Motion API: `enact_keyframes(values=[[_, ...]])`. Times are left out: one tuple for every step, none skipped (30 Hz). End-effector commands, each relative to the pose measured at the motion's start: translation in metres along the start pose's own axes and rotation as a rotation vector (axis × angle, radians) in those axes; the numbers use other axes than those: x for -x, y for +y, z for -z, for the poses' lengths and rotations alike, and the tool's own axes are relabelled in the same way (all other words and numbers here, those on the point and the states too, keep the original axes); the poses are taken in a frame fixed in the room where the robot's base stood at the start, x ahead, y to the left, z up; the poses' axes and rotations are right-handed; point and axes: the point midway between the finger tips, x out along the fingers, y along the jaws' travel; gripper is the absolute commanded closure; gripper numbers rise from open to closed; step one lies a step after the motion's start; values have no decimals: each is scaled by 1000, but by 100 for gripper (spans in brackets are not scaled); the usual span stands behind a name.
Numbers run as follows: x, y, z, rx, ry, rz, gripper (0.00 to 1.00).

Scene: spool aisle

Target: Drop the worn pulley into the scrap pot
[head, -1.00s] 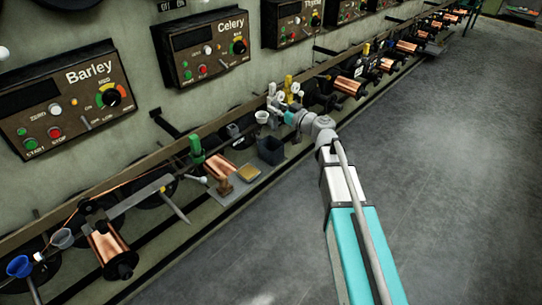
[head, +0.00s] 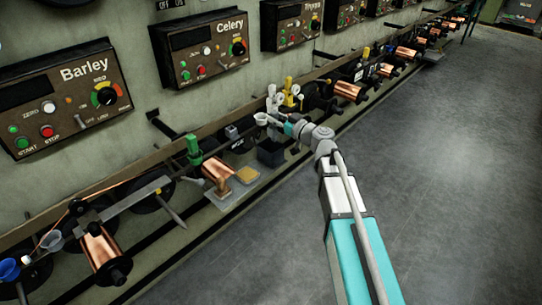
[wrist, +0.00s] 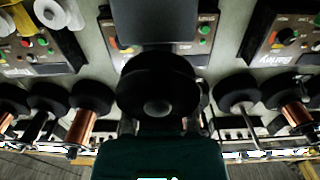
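My gripper (head: 279,123) is at the end of my arm in the head view, small and partly hidden by the wrist. It is close beside a pale round cup (head: 261,118) and above a dark open box (head: 270,154). I cannot tell which of these is the scrap pot. White pulley-like wheels (head: 272,100) and yellow ones (head: 289,88) stand just behind the gripper. I cannot make out which is the worn pulley, or whether one is in my fingers. In the wrist view a large dark round shape (wrist: 157,85) fills the middle, and the fingers are unclear.
Copper spools (head: 217,170) line the wall under control panels marked Barley (head: 68,95) and Celery (head: 207,52). A blue cup (head: 8,268) is at far left. The floor (head: 440,170) at right is clear.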

Motion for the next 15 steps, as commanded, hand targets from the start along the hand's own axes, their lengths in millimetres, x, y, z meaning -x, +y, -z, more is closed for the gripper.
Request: enact_keyframes(values=[[0, 0, 0, 0, 0, 0, 53], [0, 0, 0, 0, 0, 0, 47], [0, 0, 0, 0, 0, 0, 40], [0, 0, 0, 0, 0, 0, 34], [0, 0, 0, 0, 0, 0, 29], [0, 0, 0, 0, 0, 0, 24], [0, 0, 0, 0, 0, 1, 24], [0, 0, 0, 0, 0, 1, 24], [0, 0, 0, 0, 0, 1, 24], [0, 0, 0, 0, 0, 1, 24], [0, 0, 0, 0, 0, 1, 24], [0, 0, 0, 0, 0, 1, 24], [0, 0, 0, 0, 0, 1, 24], [0, 0, 0, 0, 0, 1, 24], [0, 0, 0, 0, 0, 1, 24]])
